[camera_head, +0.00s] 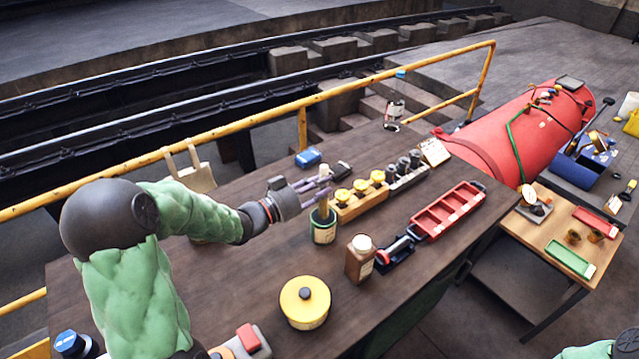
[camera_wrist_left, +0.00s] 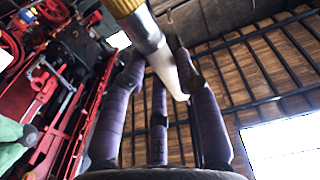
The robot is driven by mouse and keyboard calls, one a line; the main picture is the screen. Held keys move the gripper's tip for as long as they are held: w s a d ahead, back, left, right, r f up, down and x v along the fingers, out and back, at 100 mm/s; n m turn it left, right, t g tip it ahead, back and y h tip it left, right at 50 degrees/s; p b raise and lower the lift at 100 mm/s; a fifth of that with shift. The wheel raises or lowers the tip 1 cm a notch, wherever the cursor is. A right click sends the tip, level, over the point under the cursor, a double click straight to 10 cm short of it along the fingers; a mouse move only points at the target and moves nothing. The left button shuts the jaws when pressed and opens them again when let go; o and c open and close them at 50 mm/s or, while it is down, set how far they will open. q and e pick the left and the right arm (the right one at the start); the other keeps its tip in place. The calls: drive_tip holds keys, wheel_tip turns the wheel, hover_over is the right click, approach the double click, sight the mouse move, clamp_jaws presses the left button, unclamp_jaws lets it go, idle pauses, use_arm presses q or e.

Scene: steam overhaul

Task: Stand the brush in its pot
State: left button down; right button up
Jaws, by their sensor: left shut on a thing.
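The pot (camera_head: 323,230) is a small dark green tin with a cream label, standing upright on the dark wooden bench. My left gripper (camera_head: 322,191), with purple fingers, is just above the pot and shut on the brush (camera_head: 323,211). In the head view the brush is mostly hidden by the fingers; its visible part is roughly upright and meets the pot's mouth. I cannot tell how deep it sits. In the left wrist view the brush (camera_wrist_left: 150,42) shows a gold end, a metal band and a pale handle between the fingers. My right gripper is out of view.
Right of the pot are a wooden block with yellow knobs (camera_head: 360,197), a brown bottle (camera_head: 360,258) and a red tray (camera_head: 447,210). A yellow round tin (camera_head: 305,302) stands in front. A yellow rail (camera_head: 250,121) runs along the bench's far side.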

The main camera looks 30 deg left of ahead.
sight(323, 199)
use_arm(q)
drive_tip(key=shift+f+b, duration=1.85)
drive_tip(key=shift+f, duration=0.85)
drive_tip(key=c, duration=0.8)
unclamp_jaws()
drive_tip(key=shift+c, duration=0.2)
drive_tip(key=v, duration=1.2)
